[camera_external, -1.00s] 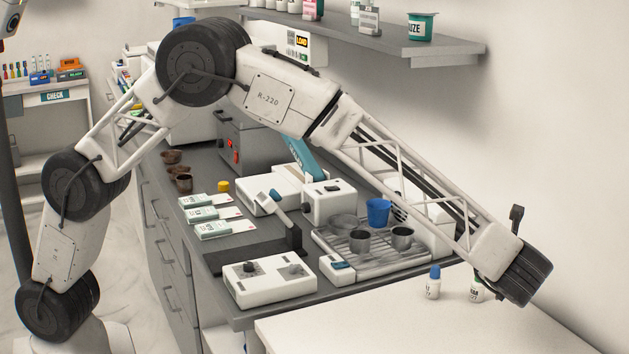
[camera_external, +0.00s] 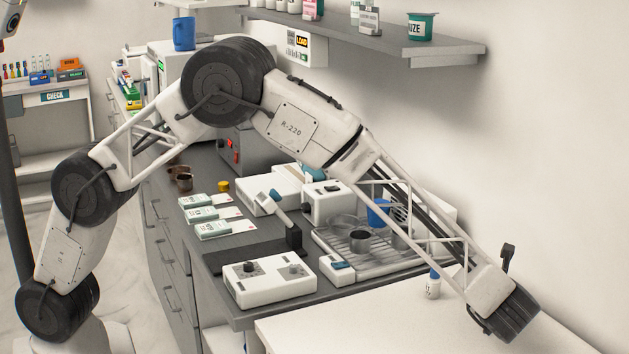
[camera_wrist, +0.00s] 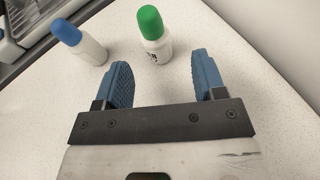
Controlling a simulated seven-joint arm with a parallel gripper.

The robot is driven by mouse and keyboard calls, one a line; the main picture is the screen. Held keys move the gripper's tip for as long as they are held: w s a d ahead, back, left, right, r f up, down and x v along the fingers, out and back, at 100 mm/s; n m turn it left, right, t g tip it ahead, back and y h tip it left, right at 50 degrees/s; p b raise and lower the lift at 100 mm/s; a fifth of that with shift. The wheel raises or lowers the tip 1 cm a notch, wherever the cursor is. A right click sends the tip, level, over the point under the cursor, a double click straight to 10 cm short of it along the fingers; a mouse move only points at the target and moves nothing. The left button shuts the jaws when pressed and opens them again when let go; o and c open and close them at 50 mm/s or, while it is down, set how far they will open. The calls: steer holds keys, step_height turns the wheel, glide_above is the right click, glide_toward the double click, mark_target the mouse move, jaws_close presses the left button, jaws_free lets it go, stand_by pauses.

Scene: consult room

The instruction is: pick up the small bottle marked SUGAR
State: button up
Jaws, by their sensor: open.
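A small white bottle with a green cap (camera_wrist: 152,30) stands upright in the wrist view, just beyond my gripper (camera_wrist: 163,76) and roughly between the lines of its two fingers. Its dark label print is too small and partly turned away to read. A second white bottle with a blue cap (camera_wrist: 82,42) stands to its left, outside the left finger; it also shows in the external view (camera_external: 433,286). My gripper is open and empty, its blue pads apart. In the external view my wrist hides the green-capped bottle.
Both bottles stand on a pale speckled tabletop (camera_external: 350,325), mostly clear around them. A metal drip tray (camera_external: 345,240) with cups lies behind and left. A white device with knobs (camera_external: 268,280) stands left. A wall shelf (camera_external: 440,46) hangs above.

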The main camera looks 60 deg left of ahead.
steer(key=shift+w+a+f, duration=0.15)
steer(key=shift+a, duration=0.15)
steer(key=shift+a, duration=0.1)
steer(key=shift+x, duration=2.55)
steer(key=shift+a, duration=0.1)
steer(key=shift+c, duration=0.2)
steer(key=c, duration=1)
steer(key=shift+r, duration=0.25)
steer(key=shift+r, duration=4.85)
